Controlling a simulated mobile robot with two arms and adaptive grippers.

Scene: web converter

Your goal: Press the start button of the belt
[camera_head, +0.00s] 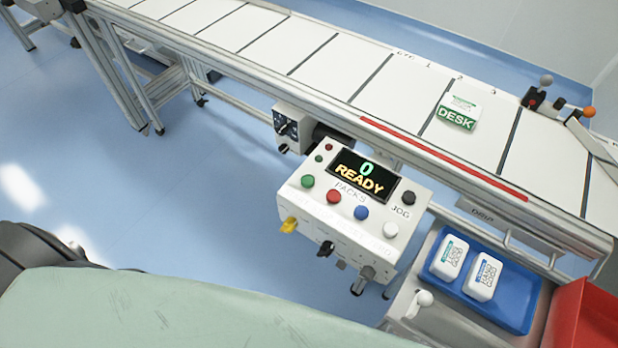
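The white control box (340,225) stands in front of the conveyor belt. Its dark display (360,178) reads "0 READY". Below the display are a green button (308,182), a red button (334,197), a blue button (361,213) and a white button (390,229). A black button (408,198) sits at its right by the label "JOG". The small labels by the buttons are too faint to read. The belt (290,45) is white with dark cross lines and carries a white and green "DESK" pack (460,113). Neither of my grippers is in view.
A blue tray (515,310) with two white packs (484,277) sits on a surface right of the box. A red bin (590,315) is at the lower right edge. Yellow and black knobs stick out of the box's front. Blue floor left of the box is clear.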

